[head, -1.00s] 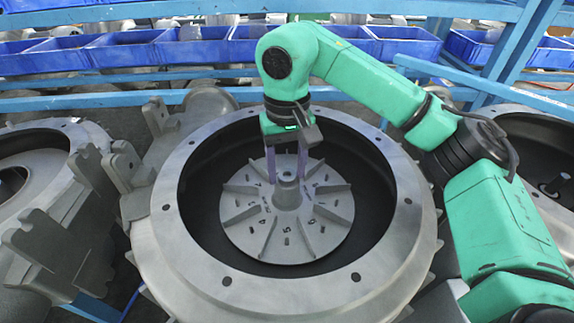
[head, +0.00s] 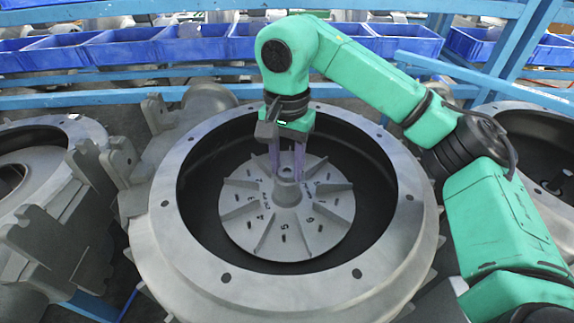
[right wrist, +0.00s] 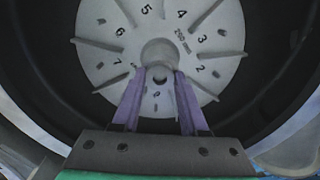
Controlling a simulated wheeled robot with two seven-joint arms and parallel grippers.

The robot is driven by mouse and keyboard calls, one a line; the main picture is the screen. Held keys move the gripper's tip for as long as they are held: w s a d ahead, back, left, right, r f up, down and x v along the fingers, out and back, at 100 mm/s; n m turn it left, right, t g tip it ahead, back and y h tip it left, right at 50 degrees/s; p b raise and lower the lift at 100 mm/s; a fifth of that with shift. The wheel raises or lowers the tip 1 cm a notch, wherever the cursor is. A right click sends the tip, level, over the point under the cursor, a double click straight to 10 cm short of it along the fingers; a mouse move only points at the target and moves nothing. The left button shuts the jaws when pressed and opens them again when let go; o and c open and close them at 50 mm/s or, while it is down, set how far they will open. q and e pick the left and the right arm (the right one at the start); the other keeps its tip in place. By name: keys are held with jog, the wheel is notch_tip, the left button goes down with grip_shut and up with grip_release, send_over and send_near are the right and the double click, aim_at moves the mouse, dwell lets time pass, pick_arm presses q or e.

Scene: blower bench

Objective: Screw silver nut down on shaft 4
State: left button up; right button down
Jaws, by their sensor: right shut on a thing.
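A round finned grey impeller (head: 240,215) with numbered vanes lies inside the central grey blower housing (head: 163,225). It also shows in the right wrist view (right wrist: 110,45). A raised hub (head: 287,194) stands at its centre. My right gripper (head: 287,174) points down over this centre, its purple fingers on either side of the hub top. In the right wrist view my right gripper (right wrist: 159,76) is shut on a small round grey piece (right wrist: 159,55), apparently the silver nut. The shaft and the thread are hidden, and nut and hub are hard to tell apart. My left gripper is out of view.
Another grey housing (head: 85,135) stands at the left and one more (head: 520,112) at the right. Grey brackets (head: 75,225) stand close to the central housing's left side. Blue bins (head: 190,48) and blue rails line the back. The housing's wall surrounds the gripper.

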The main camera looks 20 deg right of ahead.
jog(key=m, duration=1.4)
jog(key=shift+m+b, duration=0.3)
jog(key=shift+b, duration=0.1)
jog(key=c, duration=0.7)
grip_release()
